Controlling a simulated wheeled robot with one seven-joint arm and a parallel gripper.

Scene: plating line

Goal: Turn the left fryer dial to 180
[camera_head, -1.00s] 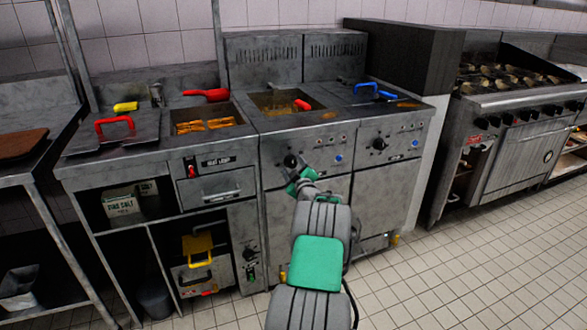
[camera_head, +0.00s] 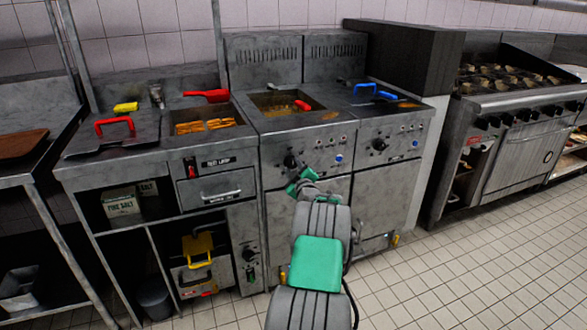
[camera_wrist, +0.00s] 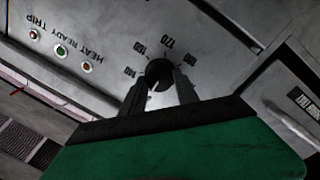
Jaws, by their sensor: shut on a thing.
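The left fryer dial (camera_head: 290,161) is a dark round knob on the grey front panel of the left fryer. In the wrist view the dial (camera_wrist: 158,71) sits between the two dark fingers of my gripper (camera_wrist: 160,84), which is shut on it. The dial's pointer setting cannot be made out. In the head view my gripper (camera_head: 294,173) is at the panel, its green part just below the dial.
The right fryer has its own dial (camera_head: 379,144). Indicator lights (camera_wrist: 61,50) labelled heat, ready and trip lie beside the held dial. A drawer (camera_head: 220,187) is to the left. A range (camera_head: 510,110) stands at the right, and the tiled floor (camera_head: 470,250) is clear.

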